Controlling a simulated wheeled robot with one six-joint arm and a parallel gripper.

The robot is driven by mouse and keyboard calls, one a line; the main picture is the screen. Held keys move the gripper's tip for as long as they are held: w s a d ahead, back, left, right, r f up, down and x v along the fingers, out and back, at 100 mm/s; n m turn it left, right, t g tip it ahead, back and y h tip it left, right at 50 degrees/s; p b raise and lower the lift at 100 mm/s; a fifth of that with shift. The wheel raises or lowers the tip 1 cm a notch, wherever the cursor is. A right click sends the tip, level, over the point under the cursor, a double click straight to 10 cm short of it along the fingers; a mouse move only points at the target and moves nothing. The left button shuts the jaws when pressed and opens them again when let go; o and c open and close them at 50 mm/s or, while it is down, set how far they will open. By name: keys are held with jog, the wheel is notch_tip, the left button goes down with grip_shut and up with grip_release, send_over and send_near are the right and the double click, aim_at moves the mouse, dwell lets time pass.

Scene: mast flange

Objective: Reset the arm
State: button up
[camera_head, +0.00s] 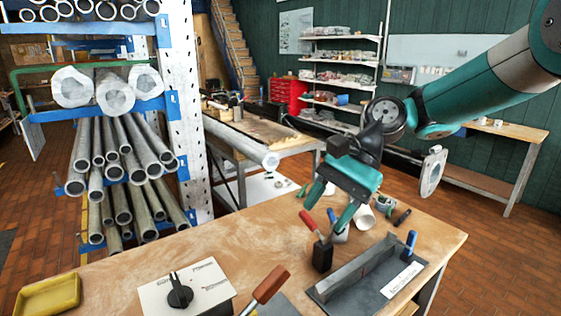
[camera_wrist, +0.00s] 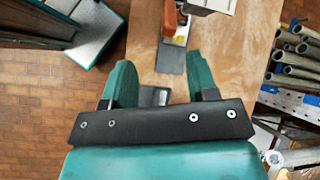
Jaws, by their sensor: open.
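My gripper (camera_head: 328,207) hangs over the wooden workbench (camera_head: 120,262) with its teal fingers apart and nothing between them. In the head view it is above a red-handled tool (camera_head: 309,221) standing in a black block (camera_head: 322,256); I cannot tell the exact height. In the wrist view both fingers of my gripper (camera_wrist: 160,72) show spread over the bench, with an orange-handled scraper (camera_wrist: 171,55) beyond them. A round grey flange (camera_head: 433,171) on a dark mast shows to the right, behind my arm, which hides part of the mast.
On the bench are a control box with a black knob (camera_head: 180,291), a yellow tray (camera_head: 48,294) and a grey tray (camera_head: 385,280). A rack of pipes (camera_head: 115,190) stands at the left. Shelves (camera_head: 340,78) and a red cabinet (camera_head: 288,95) are behind.

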jog(key=s+d+f+n+t+h+b, duration=0.1)
jog(key=s+d+f+n+b, duration=0.1)
jog(key=s+n, duration=0.5)
jog(key=s+d+f+n+t+h+b, duration=0.2)
jog(key=s+n, duration=0.5)
jog(key=s, duration=0.6)
jog(key=shift+d+f+t, duration=0.15)
jog(key=shift+f+t, duration=0.15)
jog(key=shift+f, duration=0.05)
